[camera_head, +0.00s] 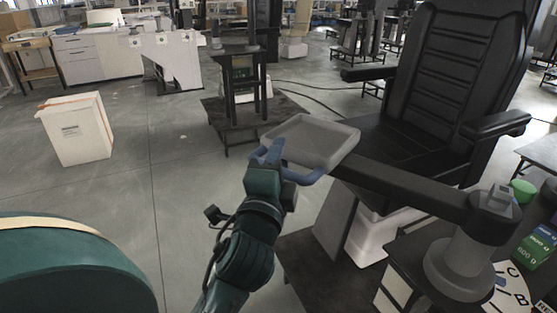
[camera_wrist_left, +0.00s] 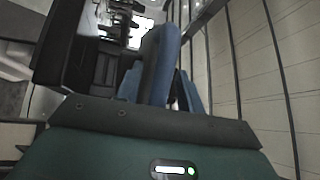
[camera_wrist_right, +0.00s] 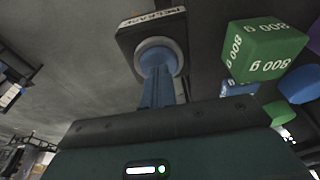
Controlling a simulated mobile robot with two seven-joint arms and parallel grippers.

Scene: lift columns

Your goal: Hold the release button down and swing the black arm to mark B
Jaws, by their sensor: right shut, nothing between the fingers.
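The black arm (camera_head: 410,188) runs from a grey tray (camera_head: 315,140) to a grey pivot column (camera_head: 466,262) at the right. A blue handle (camera_head: 305,178) is on the tray's near side. My left gripper (camera_head: 274,152) is at this handle; the left wrist view shows its fingers on both sides of the blue bar (camera_wrist_left: 160,62). A white dial (camera_head: 508,290) with letters C and B lies at the column's foot, cut by the frame edge. In the right wrist view, the round release button (camera_wrist_right: 156,53) sits on a dark labelled box. My right gripper (camera_wrist_right: 157,80) is shut, its tips at the button; how far it is pressed is unclear.
A black padded chair (camera_head: 455,75) stands behind the arm. Green block (camera_wrist_right: 264,50) marked 800 g and other coloured weights are beside the button box. A white box (camera_head: 75,130) stands on the floor at left.

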